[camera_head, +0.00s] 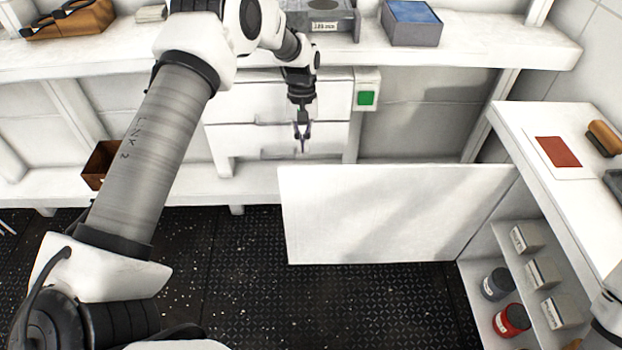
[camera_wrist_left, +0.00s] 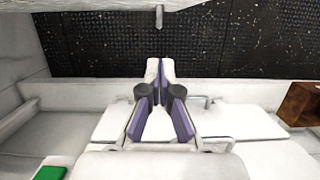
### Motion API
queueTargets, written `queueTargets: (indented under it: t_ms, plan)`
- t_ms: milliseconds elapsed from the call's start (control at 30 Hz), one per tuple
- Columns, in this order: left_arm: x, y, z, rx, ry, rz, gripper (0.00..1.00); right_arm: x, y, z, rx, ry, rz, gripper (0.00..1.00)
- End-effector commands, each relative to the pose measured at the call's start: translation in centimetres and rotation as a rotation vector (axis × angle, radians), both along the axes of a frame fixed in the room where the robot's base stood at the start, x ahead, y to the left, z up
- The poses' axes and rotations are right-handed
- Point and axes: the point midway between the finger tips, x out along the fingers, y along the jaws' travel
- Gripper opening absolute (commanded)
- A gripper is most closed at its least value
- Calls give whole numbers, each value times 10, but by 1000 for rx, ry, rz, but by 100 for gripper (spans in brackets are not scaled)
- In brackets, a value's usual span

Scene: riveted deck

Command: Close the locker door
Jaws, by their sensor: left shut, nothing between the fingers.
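The locker door (camera_head: 390,215) is a flat white panel in the head view. It stands wide open, out to the left from the low white locker (camera_head: 468,290) on the right. My left gripper (camera_head: 302,148) points down beyond the door's far left corner, in front of the white drawers. Its fingers are together and empty; the left wrist view shows the closed purple-and-white fingers (camera_wrist_left: 160,65). I see no clear contact between gripper and door. A pale surface at the upper left of the wrist view (camera_wrist_left: 18,45) may be the door. My right gripper is out of view.
The locker shelves hold white boxes (camera_head: 543,273), a grey jar (camera_head: 497,284) and a red jar (camera_head: 511,320). White drawers (camera_head: 270,102) and a green button (camera_head: 366,98) are under the back bench (camera_head: 480,50). The dark floor (camera_head: 240,280) left of the door is clear.

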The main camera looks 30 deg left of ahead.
Motion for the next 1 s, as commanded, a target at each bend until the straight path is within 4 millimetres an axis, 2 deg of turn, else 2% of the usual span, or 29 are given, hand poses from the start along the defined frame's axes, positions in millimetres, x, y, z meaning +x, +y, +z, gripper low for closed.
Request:
queueTargets:
  t_ms: [33, 167, 267, 667, 800, 1000]
  plan:
    - [1, 1, -6, 0, 0, 2, 0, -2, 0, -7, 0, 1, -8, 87]
    - [0, 0, -8, -1, 2, 2, 0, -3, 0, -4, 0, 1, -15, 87]
    - [-4, -1, -20, 0, 6, 1, 0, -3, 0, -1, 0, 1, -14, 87]
    - [-22, -12, -102, 0, 5, 1, 0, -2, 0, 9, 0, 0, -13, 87]
    - [-43, -25, -97, -1, 4, 1, 0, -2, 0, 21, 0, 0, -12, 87]
    - [-55, -32, -100, -1, 2, 2, 0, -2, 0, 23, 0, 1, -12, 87]
